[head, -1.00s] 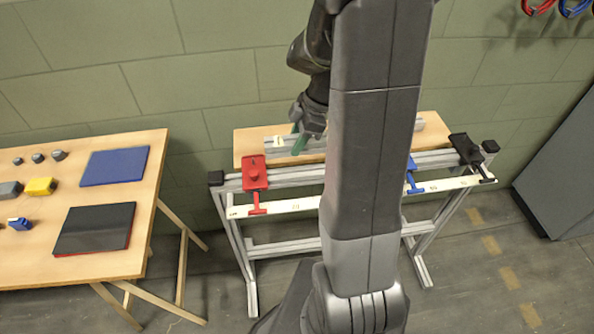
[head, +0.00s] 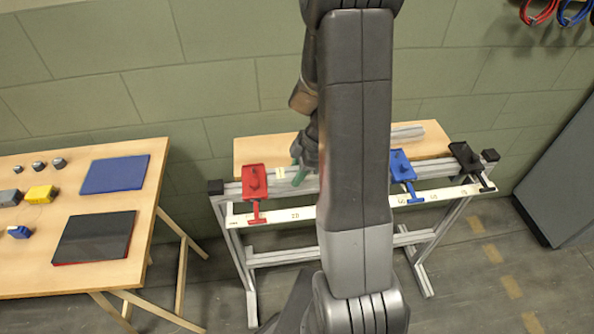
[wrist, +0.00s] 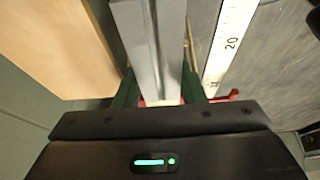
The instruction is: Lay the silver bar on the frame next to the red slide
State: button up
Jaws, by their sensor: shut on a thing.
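The silver bar (wrist: 158,40) runs between the green fingers of my gripper (wrist: 158,88) in the wrist view, and the gripper is shut on it. In the head view my gripper (head: 299,173) is just right of the red slide (head: 254,182), over the frame's top rail (head: 233,190). The bar's pale labelled left end (head: 280,173) shows between slide and fingers. My arm hides much of the bar. I cannot tell whether it touches the frame. Bits of red (wrist: 228,96) show beside the fingers in the wrist view.
A blue slide (head: 401,166) and a black end piece (head: 464,156) sit farther right on the frame. A numbered scale strip (head: 300,214) runs along its front. A wooden board (head: 262,150) lies behind. A silver length (head: 408,132) shows over it. A table (head: 25,250) stands left.

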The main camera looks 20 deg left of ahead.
jog(key=shift+f, duration=0.2)
jog(key=o, duration=1.1)
jog(key=shift+r, duration=0.1)
jog(key=shift+w+r, duration=0.1)
jog(key=shift+r, duration=0.35)
jog(key=v, duration=1.1)
jog(key=shift+d+r, duration=0.15)
